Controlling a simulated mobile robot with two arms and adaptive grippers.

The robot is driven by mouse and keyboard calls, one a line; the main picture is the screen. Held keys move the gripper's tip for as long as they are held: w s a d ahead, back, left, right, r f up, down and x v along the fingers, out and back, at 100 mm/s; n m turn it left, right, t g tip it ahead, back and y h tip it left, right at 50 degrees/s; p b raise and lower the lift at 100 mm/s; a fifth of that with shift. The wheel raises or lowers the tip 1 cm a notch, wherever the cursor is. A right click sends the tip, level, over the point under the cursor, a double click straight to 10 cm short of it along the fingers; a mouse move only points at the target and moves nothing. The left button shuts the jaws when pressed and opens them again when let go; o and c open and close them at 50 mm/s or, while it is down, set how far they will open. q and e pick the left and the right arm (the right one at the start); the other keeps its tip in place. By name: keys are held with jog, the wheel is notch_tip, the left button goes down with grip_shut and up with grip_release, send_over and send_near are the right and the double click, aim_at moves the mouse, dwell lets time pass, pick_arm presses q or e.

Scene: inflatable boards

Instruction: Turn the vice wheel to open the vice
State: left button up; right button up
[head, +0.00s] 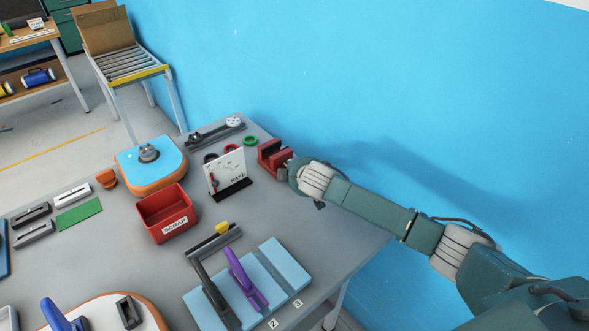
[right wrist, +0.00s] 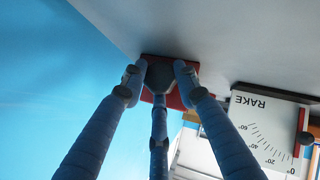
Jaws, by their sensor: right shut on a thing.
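The red vice (head: 268,152) stands at the far right edge of the grey workbench, near the blue wall. My right arm reaches in from the right, and my right gripper (head: 291,168) is at the vice's right side. In the right wrist view the fingers of my right gripper (right wrist: 160,78) close around the dark vice wheel (right wrist: 159,75), with the red vice body (right wrist: 175,101) behind it. The fingers hide part of the wheel. How far apart the vice jaws are is hard to tell. My left gripper is not in view.
A white RAKE gauge board (head: 227,172) stands just left of the vice; it also shows in the right wrist view (right wrist: 262,135). A red SCRAP bin (head: 165,212), a blue-topped board (head: 150,160) and a light blue pad (head: 283,262) with tools share the bench.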

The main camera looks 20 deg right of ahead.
jog(key=shift+s+d+f+h, duration=0.15)
jog(key=shift+f+h, duration=0.1)
jog(key=shift+h, duration=0.05)
dwell(0.4)
jog(key=o, duration=0.9)
jog(key=shift+r, duration=0.1)
jog(key=v, duration=1.2)
